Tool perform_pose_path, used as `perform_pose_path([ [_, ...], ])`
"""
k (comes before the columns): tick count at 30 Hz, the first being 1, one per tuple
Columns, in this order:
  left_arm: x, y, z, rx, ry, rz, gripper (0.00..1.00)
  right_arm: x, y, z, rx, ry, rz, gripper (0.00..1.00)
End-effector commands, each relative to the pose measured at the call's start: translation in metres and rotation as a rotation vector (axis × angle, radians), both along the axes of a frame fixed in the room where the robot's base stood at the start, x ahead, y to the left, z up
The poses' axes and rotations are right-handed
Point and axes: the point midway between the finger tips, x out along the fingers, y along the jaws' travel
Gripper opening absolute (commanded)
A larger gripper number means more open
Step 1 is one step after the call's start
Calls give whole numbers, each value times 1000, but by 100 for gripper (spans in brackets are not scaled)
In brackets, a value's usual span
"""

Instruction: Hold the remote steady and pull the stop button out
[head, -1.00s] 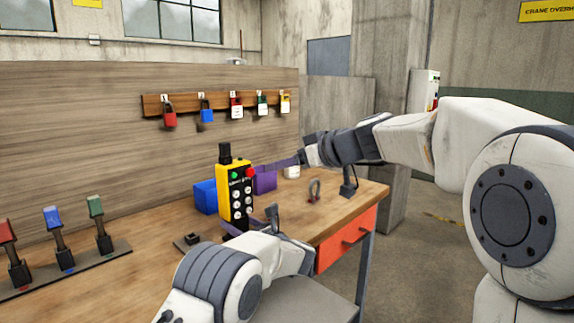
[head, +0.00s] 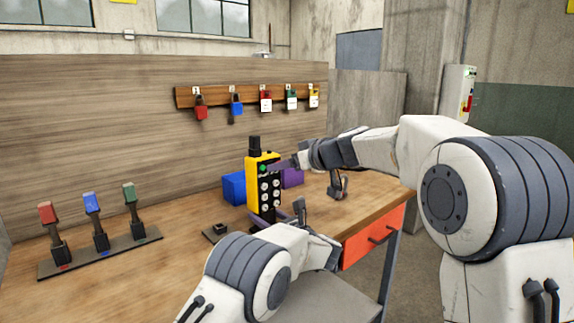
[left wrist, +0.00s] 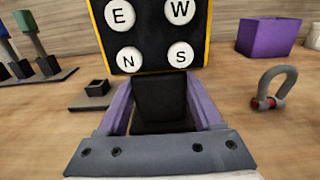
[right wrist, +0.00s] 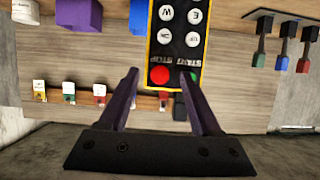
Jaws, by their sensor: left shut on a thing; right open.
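The yellow and black remote (head: 252,187) stands upright on the wooden workbench. Its lettered white buttons show in the left wrist view. My left gripper (left wrist: 160,97) is shut on the dark lower end of the remote. The red stop button (right wrist: 160,75) and the green start button (right wrist: 189,76) show in the right wrist view, which is upside down. My right gripper (head: 277,166) is open at the top of the remote's front, with its fingers to either side of the red button. In the head view the red button is hidden behind these fingers.
Blue and purple bins (head: 233,188) stand behind the remote. Three coloured levers (head: 92,204) stand on a plate at left. Padlocks hang on a wall rack (head: 248,94).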

Motion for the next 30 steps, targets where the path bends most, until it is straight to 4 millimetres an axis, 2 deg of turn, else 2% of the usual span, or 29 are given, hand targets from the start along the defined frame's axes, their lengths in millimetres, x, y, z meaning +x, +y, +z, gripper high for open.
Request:
perform_pose_path([
  [1,0,0,0,-1,-1,-1,0,0,0,0,0,0,0,61],
  [3,0,0,0,0,-1,-1,0,0,0,0,0,0,0,35],
  [6,0,0,0,-1,-1,-1,0,0,0,0,0,0,0,0],
  [27,0,0,0,-1,-1,-1,0,-6,-4,1,0,0,1,0],
  [28,0,0,0,-1,-1,-1,0,-6,-4,1,0,0,1,34],
  [30,0,0,0,0,-1,-1,0,-6,-4,1,0,0,1,60],
])
